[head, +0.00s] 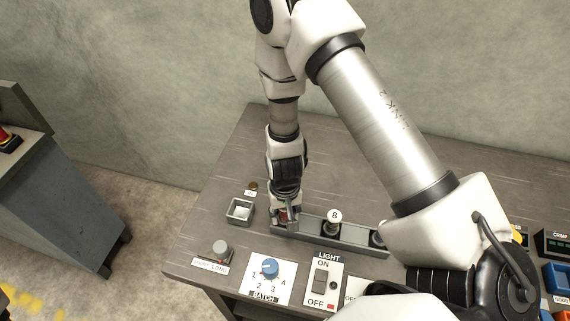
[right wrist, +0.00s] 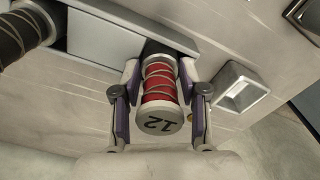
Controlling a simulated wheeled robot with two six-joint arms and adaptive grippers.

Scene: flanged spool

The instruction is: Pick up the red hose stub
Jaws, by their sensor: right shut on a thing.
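The red hose stub (right wrist: 160,87) is a short red cylinder with cord wound around it and a pale end cap marked 12. In the right wrist view it sits between the two fingers of my right gripper (right wrist: 159,112), which is shut on it. Its dark far end is at the grey rack (right wrist: 90,40); I cannot tell whether it is seated there or lifted. In the head view my right gripper (head: 285,212) points down at the left end of the rack (head: 310,237), and only a bit of red shows between its fingers. My left gripper is not in view.
A spool marked 8 (head: 334,217) stands in the rack's middle, with another dark one to its right. A small square holder (head: 240,210) is left of my gripper. A grey knob (head: 221,248), a blue dial (head: 269,267) and a light switch (head: 321,281) line the front.

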